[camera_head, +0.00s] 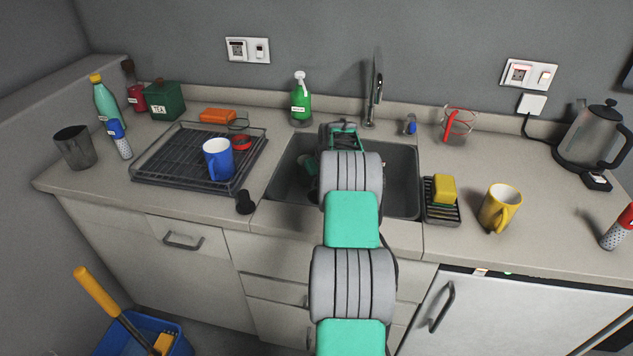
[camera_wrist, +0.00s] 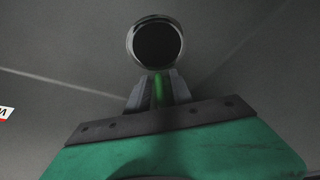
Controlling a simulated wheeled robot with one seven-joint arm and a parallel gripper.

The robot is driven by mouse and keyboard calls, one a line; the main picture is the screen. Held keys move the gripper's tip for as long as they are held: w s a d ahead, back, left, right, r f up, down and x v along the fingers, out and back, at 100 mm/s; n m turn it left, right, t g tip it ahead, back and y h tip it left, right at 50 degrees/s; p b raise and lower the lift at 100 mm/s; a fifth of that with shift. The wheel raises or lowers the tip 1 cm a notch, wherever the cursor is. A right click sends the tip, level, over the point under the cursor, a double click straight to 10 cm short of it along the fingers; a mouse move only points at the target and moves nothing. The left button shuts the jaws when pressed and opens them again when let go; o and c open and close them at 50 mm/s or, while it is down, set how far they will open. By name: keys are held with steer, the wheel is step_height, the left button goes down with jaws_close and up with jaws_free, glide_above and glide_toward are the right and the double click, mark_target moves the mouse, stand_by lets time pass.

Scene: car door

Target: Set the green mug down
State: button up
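My gripper (camera_wrist: 158,85) has its two fingers close together around a narrow bright green strip, which looks like the green mug's handle. Just beyond the fingertips in the wrist view is a round opening with a pale rim and dark inside, which looks like the green mug (camera_wrist: 155,20) seen end-on. In the head view my arm reaches over the sink (camera_head: 402,180) and hides much of it. A dark green shape shows low in the sink, left of my arm. I cannot tell its outline or whether the mug touches the basin.
A drying rack (camera_head: 165,170) with a blue mug (camera_head: 217,160) stands left of the sink. A sponge (camera_head: 444,189) in a holder and a yellow mug (camera_head: 497,208) stand to the right. The faucet (camera_head: 375,90) rises behind. Counter right of the yellow mug is fairly clear.

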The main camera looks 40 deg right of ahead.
steer(key=shift+o, duration=0.3)
steer(key=shift+r, duration=0.3)
steer(key=v, duration=1.1)
steer(key=shift+r, duration=0.3)
